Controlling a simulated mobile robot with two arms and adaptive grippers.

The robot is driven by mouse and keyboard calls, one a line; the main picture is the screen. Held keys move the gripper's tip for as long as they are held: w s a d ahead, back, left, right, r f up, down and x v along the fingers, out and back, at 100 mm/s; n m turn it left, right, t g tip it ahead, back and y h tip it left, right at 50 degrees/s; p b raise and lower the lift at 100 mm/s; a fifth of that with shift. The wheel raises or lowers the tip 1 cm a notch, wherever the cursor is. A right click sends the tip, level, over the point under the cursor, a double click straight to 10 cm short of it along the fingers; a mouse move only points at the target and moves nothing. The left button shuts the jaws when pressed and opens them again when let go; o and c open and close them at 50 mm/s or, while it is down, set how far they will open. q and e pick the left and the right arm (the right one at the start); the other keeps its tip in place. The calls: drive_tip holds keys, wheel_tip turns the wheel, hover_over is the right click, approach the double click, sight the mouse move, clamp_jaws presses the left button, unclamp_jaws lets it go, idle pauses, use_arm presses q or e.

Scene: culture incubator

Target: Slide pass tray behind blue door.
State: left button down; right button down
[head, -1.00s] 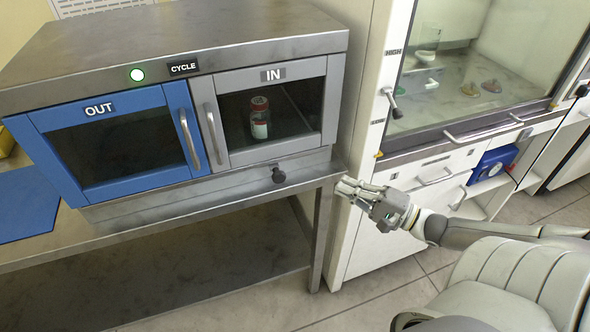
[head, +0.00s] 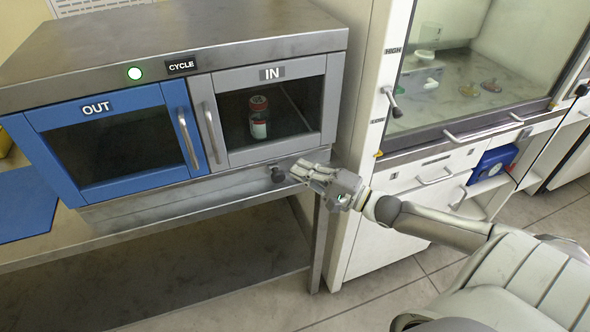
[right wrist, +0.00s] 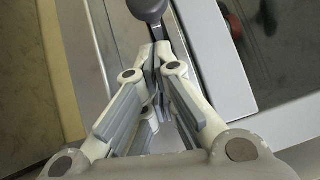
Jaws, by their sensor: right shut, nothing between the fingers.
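The steel pass box has a blue door (head: 118,147) marked OUT on the left and a grey door (head: 270,112) marked IN on the right. Both doors look shut. A bottle (head: 259,118) with a red cap stands behind the grey door's window. A dark round knob (head: 278,174) sits on the strip below the grey door; it also shows in the right wrist view (right wrist: 146,9). My right gripper (head: 296,170) is shut and empty, its fingertips just right of the knob. In the right wrist view its fingertips (right wrist: 156,50) are just short of the knob. My left gripper is not in view.
The box stands on a steel table (head: 150,235) with a blue mat (head: 30,203) at left. A fume hood (head: 450,90) stands at right, with open floor in front.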

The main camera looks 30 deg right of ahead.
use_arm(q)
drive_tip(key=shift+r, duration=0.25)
use_arm(e)
drive_tip(key=shift+w+a+r, duration=0.1)
drive_tip(key=shift+w+a, duration=0.05)
drive_tip(key=shift+a, duration=0.35)
drive_tip(key=shift+w+a+r, duration=0.1)
drive_tip(key=shift+w+a, duration=0.05)
drive_tip(key=shift+a, duration=0.35)
drive_tip(key=shift+a, duration=0.1)
